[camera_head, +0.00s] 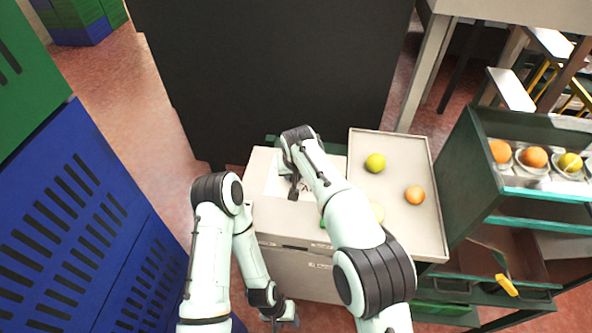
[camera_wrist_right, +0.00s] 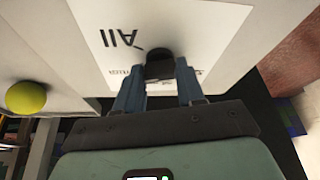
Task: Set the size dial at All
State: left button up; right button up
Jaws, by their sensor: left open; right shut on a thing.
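The size dial (camera_wrist_right: 158,58) is a black knob on a white label plate (camera_wrist_right: 205,25). The word "All" (camera_wrist_right: 119,37) shows upside down on the plate, left of the knob, in the right wrist view. My right gripper (camera_wrist_right: 160,84) is shut on the knob, with a finger at each side. The fingers hide part of the plate's other print, and I cannot tell where the dial points. In the head view my right gripper (camera_head: 293,188) is over the plate, and its arm hides much of it. My left gripper (camera_head: 284,318) hangs low before the cabinet, open and empty.
A tray (camera_head: 424,165) right of the plate holds a yellow-green fruit (camera_head: 375,163), an orange (camera_head: 415,195) and a partly hidden pale fruit. A green rack (camera_head: 470,160) with fruit stands at the right. Blue crates (camera_head: 70,215) stand at the left, a dark panel (camera_head: 275,70) behind.

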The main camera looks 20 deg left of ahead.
jog(key=shift+a+r+m+h, duration=0.1)
jog(key=shift+m+h, duration=0.3)
jog(key=shift+m, duration=0.5)
jog(key=shift+a+m+t+h+p, duration=0.1)
jog(key=shift+m+t+h+p, duration=0.2)
jog(key=shift+m, duration=0.6)
pick_arm(q)
jog(key=shift+w+r, duration=0.55)
jog(key=shift+w, duration=0.2)
pick_arm(e)
jog(key=m+h, duration=0.1)
jog(key=m, duration=0.1)
jog(key=m+h, duration=0.1)
jog(key=m, duration=0.2)
jog(key=shift+a, duration=0.2)
jog(key=shift+s+m, duration=0.1)
jog(key=shift+m, duration=0.2)
jog(key=o, duration=1)
jog(key=shift+o, duration=0.2)
